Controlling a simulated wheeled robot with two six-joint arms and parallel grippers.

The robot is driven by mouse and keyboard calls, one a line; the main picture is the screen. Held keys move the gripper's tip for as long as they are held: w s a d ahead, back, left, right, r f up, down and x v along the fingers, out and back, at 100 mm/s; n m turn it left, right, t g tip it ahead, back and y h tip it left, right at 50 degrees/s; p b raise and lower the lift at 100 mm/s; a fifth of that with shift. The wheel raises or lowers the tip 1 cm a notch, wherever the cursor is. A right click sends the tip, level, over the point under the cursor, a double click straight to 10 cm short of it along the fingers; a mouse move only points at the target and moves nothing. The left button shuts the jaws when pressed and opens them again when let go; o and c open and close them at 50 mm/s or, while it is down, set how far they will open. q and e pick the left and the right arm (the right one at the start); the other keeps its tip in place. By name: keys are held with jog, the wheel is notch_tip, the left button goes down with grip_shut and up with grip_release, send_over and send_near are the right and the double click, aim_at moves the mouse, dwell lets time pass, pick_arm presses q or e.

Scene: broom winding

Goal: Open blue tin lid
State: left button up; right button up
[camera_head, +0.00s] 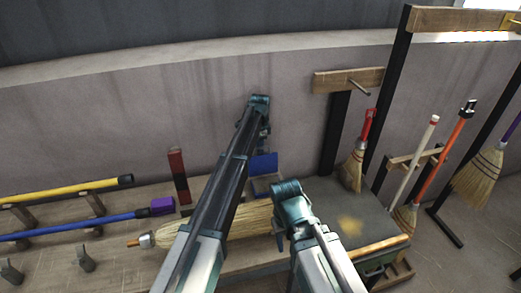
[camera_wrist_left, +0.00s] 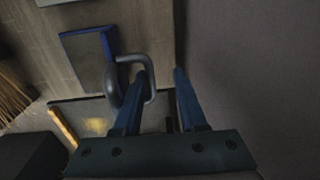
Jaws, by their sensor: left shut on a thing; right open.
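The blue tin (camera_head: 267,187) stands on the bench near the wall in the head view. A blue panel (camera_head: 263,164) rises at its back, seemingly its lid tilted up. In the left wrist view a blue-edged dark part of the tin (camera_wrist_left: 88,58) has a grey loop handle (camera_wrist_left: 128,57) at its side. My left gripper (camera_head: 264,140) points down behind the tin; in its wrist view the fingers (camera_wrist_left: 158,88) are at the handle, one through the loop, shut on it. My right gripper (camera_head: 280,240) is open, in front of the tin, over the straw bundle; its fingers are mostly hidden.
A straw bundle (camera_head: 232,224) lies on the bench under my arms. Yellow (camera_head: 65,189) and blue (camera_head: 75,226) poles rest on supports at left. A red block (camera_head: 178,176) stands near the wall. A dark board (camera_head: 352,215) and hanging brooms (camera_head: 353,166) are at right.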

pick_arm(q)
jog(key=shift+o, duration=1.1)
jog(key=shift+w+a+f, duration=0.5)
jog(key=shift+w+f, duration=0.15)
jog(key=shift+w, duration=0.1)
pick_arm(e)
jog(key=shift+w+f, duration=0.35)
jog(key=shift+f, duration=0.15)
pick_arm(q)
jog(key=shift+d+r, duration=0.1)
jog(key=shift+r, duration=0.05)
pick_arm(e)
jog(key=shift+r, duration=0.15)
pick_arm(q)
notch_tip(320, 180, up, 14)
jog(key=s+p, duration=0.1)
jog(key=p, duration=1.4)
jog(key=shift+s+d, duration=0.25)
jog(key=shift+d, duration=0.1)
pick_arm(e)
notch_tip(320, 180, up, 14)
jog(key=shift+w+r, duration=0.2)
jog(key=shift+w, duration=0.15)
jog(key=shift+a, duration=0.1)
